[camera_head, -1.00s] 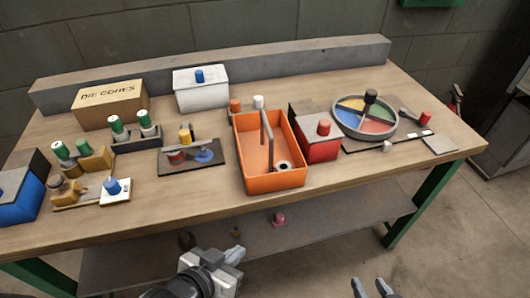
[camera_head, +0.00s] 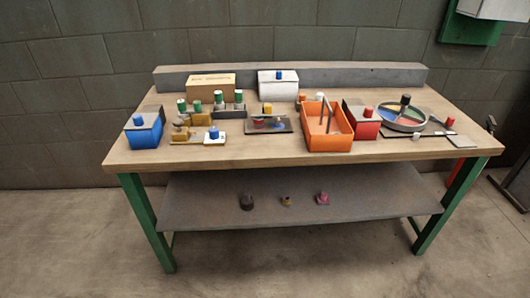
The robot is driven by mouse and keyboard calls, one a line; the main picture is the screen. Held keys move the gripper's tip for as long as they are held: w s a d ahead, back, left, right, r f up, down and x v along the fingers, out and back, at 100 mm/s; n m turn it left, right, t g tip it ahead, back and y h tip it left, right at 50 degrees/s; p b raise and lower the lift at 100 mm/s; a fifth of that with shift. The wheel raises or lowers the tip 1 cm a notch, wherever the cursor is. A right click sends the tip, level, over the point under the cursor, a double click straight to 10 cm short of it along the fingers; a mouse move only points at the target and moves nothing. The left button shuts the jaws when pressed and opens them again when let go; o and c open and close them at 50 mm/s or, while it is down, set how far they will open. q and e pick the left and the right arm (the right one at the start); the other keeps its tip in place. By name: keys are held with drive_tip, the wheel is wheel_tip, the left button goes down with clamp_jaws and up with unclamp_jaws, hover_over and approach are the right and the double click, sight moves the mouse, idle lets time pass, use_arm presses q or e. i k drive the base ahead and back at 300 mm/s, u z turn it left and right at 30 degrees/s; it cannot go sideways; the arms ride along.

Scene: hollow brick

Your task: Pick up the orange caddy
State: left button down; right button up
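The orange caddy (camera_head: 329,142) stands on the wooden tabletop, right of the middle and close to the front edge. It is an open box with a grey bar handle (camera_head: 326,116) across its top. Its inside is mostly bare from here, and small details in it are too small to tell. A red box with a red knob (camera_head: 362,124) stands close by its right side. A dark tray with small coloured parts (camera_head: 268,125) lies to its left. Neither of my grippers shows in the head view now.
The workbench (camera_head: 230,157) has green legs and a lower shelf (camera_head: 290,210) with a few small knobs. A blue box (camera_head: 144,131) stands at the left end. A round coloured dish (camera_head: 401,117) stands at the right. The floor in front is clear.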

sight(325, 119)
drive_tip(key=u, duration=1.05)
drive_tip(key=i, duration=1.05)
drive_tip(key=z, duration=0.6)
